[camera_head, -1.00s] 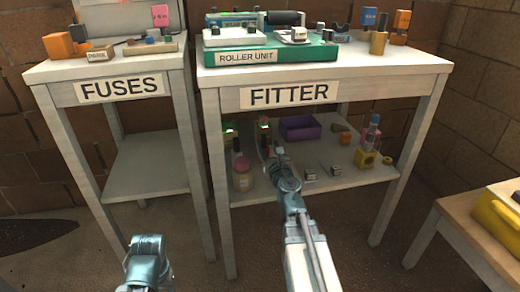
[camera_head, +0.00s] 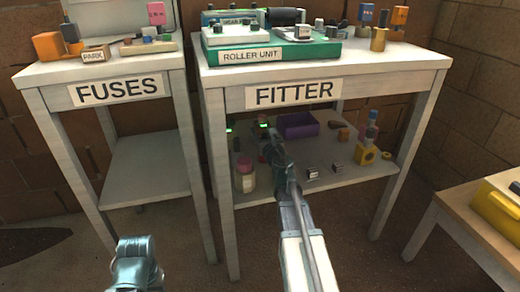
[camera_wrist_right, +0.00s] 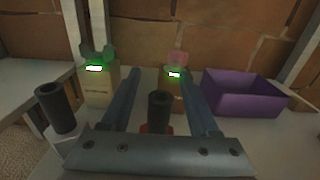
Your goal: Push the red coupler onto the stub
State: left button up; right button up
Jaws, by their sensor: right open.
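My right gripper (camera_wrist_right: 158,95) is open. In the right wrist view its two long fingers stand apart on either side of a dark upright cylinder (camera_wrist_right: 159,107). A bit of red (camera_wrist_right: 150,128) shows at the cylinder's foot, mostly hidden behind the gripper's palm bar; I cannot tell its shape. A second dark hollow cylinder (camera_wrist_right: 55,108) stands on a pale block, left of the fingers. In the head view my right gripper (camera_head: 271,142) reaches over the lower shelf of the FITTER table. Of my left arm only a link shows at the bottom; its gripper is out of view.
Two blocks with lit green displays, one green-topped (camera_wrist_right: 97,78) and one pink-topped (camera_wrist_right: 174,80), stand behind the fingers. A purple bin (camera_wrist_right: 243,94) is at their right. On the shelf (camera_head: 290,185) are a jar (camera_head: 244,175), small blocks and a yellow block (camera_head: 366,154).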

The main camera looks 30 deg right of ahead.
grip_shut()
dwell(1.4)
